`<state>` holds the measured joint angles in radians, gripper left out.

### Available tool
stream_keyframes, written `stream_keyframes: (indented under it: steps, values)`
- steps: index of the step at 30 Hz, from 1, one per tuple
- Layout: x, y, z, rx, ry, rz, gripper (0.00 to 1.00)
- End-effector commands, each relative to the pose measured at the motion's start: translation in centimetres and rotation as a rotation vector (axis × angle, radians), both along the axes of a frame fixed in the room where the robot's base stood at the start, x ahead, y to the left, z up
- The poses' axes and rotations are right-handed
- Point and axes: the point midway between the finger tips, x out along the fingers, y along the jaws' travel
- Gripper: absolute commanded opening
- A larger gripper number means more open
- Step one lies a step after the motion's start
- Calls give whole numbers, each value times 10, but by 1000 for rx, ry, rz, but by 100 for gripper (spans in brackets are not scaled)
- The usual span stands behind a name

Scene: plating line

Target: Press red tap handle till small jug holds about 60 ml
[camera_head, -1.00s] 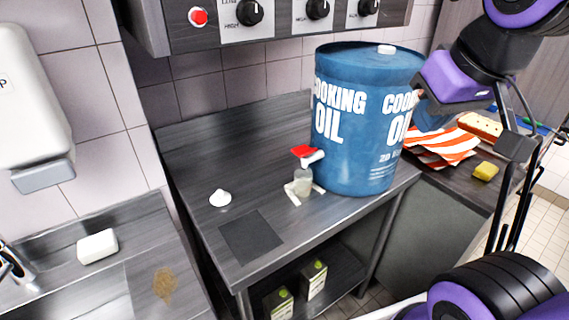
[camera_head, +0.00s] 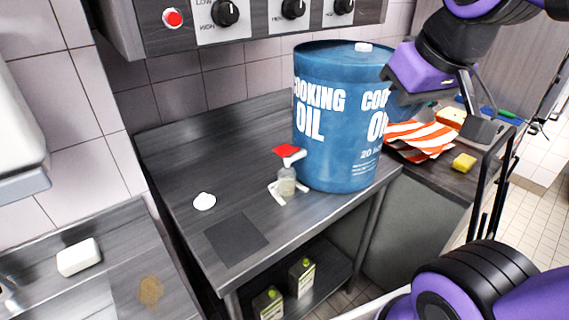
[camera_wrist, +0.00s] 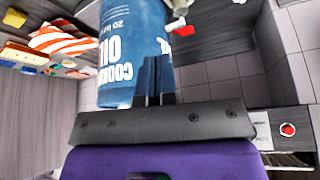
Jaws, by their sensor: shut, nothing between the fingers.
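A blue cooking oil drum (camera_head: 335,130) stands on the steel bench. Its red tap handle (camera_head: 285,150) sits above a pale spout on the drum's left front. The small jug (camera_head: 286,182), clear and upright, stands below the spout on a white cross-shaped piece. It looks pale inside, but its level is too small to read. In the wrist view my gripper (camera_wrist: 156,82) is shut and empty, with its dark fingers in front of the drum. The red handle (camera_wrist: 185,30) is also there, beyond and right of the fingertips. In the head view my fingertips are not clearly visible.
A white round item (camera_head: 204,201) and a dark square mat (camera_head: 236,239) lie on the bench's left part. A control panel (camera_head: 250,18) overhangs the back. A striped cloth (camera_head: 420,138) and yellow sponge (camera_head: 464,163) lie on the right counter.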

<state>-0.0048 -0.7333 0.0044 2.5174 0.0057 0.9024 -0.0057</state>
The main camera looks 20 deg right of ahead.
Motion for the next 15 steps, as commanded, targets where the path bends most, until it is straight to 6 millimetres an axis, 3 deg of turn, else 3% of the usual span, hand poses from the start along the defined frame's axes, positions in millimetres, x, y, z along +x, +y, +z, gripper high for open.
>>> stream_keyframes:
  steps: [15]
  values:
    - [111,22,-3,-22,78,130,0]
